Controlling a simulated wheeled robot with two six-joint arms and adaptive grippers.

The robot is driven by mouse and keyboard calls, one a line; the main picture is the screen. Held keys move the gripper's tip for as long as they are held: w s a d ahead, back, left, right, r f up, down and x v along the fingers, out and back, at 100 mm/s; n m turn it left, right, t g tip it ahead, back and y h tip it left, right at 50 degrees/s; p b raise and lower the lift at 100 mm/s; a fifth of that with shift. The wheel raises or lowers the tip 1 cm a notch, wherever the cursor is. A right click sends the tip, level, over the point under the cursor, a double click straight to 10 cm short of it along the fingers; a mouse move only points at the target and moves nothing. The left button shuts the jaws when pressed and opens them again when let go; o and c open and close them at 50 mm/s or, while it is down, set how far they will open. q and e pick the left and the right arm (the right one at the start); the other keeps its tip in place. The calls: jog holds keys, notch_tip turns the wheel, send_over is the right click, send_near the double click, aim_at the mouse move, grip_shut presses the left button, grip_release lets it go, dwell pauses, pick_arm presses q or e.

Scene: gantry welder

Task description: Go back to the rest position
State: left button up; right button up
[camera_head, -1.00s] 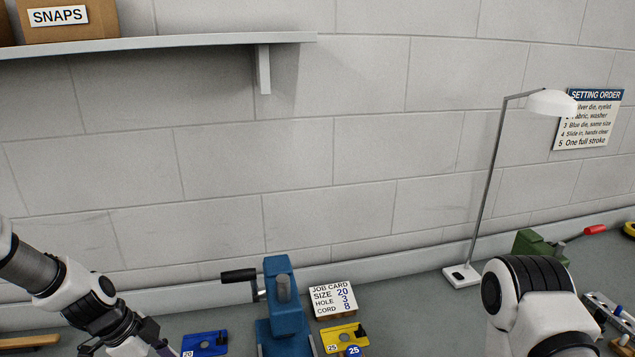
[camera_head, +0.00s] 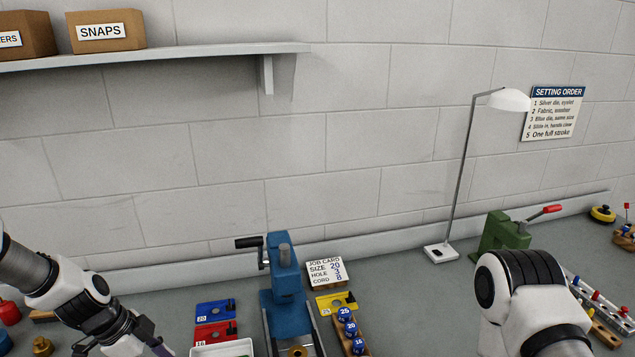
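My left arm comes in from the left, with its gripper (camera_head: 150,345) low at the bottom edge, over the bench left of the coloured plates. The fingertips are cut off or too small to judge, so its opening is unclear. My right arm shows as a white and black link at the lower right; its gripper is out of view. The blue press (camera_head: 283,290) stands upright at the bottom centre, with its black-handled lever to the left.
A blue plate (camera_head: 215,312), red plate (camera_head: 213,334) and white tray (camera_head: 222,350) lie left of the press. A yellow plate (camera_head: 336,303), job card (camera_head: 325,272) and rack of blue dies (camera_head: 350,330) are right. A lamp (camera_head: 440,252) and green press (camera_head: 502,236) stand farther right.

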pick_arm(q)
jog(key=s+f+n+y, duration=0.1)
jog(key=s+f+n, duration=0.2)
jog(key=s+f, duration=0.2)
jog(key=s+d+f+n+y, duration=0.1)
jog(key=s+f+n, duration=0.2)
jog(key=s+f, duration=0.2)
jog(key=s+d+f+n+g+y, duration=0.1)
jog(key=s+f+n, duration=0.2)
jog(key=s+f, duration=0.2)
jog(key=shift+d+f+n+y, duration=0.2)
jog(key=shift+f+n+y, duration=0.2)
jog(key=shift+f, duration=0.3)
jog(key=s+d+f+n, duration=0.2)
jog(key=s+f+n, duration=0.35)
jog(key=s, duration=0.45)
notch_tip(320, 180, down, 11)
jog(key=b, duration=1.2)
jog(key=shift+w+y+b, duration=0.3)
jog(key=shift+b, duration=0.1)
pick_arm(e)
notch_tip(320, 180, down, 13)
jog(key=shift+s+r, duration=0.1)
jog(key=shift+s, duration=0.05)
